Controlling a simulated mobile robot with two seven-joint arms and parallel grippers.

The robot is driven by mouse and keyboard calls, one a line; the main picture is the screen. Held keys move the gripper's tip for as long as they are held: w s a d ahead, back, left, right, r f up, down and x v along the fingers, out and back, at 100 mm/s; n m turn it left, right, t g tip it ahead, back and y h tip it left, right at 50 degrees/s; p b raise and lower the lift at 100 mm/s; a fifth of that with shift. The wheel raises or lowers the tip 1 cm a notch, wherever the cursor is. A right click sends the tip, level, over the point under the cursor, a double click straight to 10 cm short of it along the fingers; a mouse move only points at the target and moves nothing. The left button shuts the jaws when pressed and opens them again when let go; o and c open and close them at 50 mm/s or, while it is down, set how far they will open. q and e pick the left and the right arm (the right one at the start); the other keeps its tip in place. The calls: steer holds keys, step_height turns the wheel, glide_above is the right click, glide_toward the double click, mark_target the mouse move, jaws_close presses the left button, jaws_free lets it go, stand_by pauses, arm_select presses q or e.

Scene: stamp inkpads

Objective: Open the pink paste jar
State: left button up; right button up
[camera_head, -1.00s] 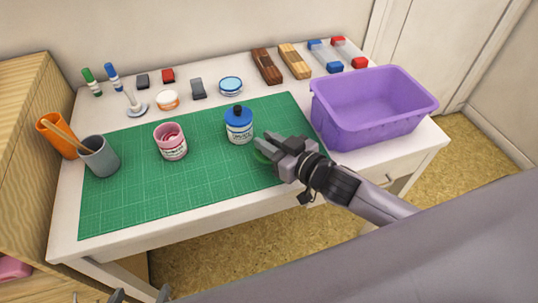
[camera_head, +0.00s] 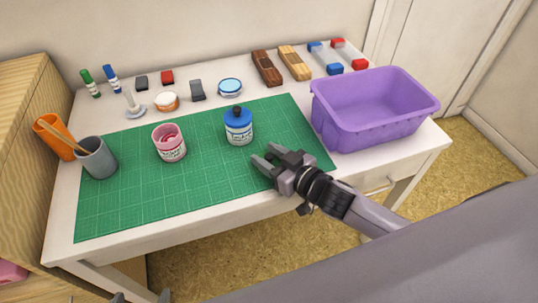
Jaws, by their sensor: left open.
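The pink paste jar (camera_head: 171,149) stands upright on the green cutting mat, left of the blue jar. Its top looks open, with pink inside a pale rim; I see no separate lid for it. My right gripper (camera_head: 262,161) is over the mat's right part, below and right of the blue jar, apart from both jars. Its fingers are spread, with nothing clear between them. My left gripper (camera_head: 141,297) shows only as two grey tips, set apart, at the bottom edge, well below the pink jar.
The blue jar (camera_head: 238,130) with a dark knob stands on the green mat (camera_head: 215,182). A grey cup (camera_head: 98,162) and an orange cup (camera_head: 55,138) are at left. A purple bin (camera_head: 372,118) is at right. Stamps, markers and small pads line the back. The mat's front is clear.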

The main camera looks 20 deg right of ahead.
steer(key=shift+r, duration=0.3)
steer(key=shift+s+d+f, duration=0.1)
steer(key=shift+s+d, duration=0.05)
steer(key=shift+s, duration=0.2)
steer(key=v, duration=1.1)
steer(key=shift+s+d, duration=0.1)
steer(key=s+d+f+m+g+h, duration=0.25)
steer(key=s+g, duration=0.25)
steer(key=s, duration=0.3)
steer(key=s+d+f+m+g+h, duration=0.1)
steer(key=s+f+g+h, duration=0.1)
steer(key=s+g+h, duration=0.35)
steer(key=w+a+f+t+y+p, duration=0.3)
steer(key=w+f+t+p, duration=0.1)
steer(key=f+t+p, duration=0.1)
steer(key=shift+w+n+t+y, duration=0.35)
steer(key=shift+n+t, duration=0.1)
steer(key=shift+t, duration=0.3)
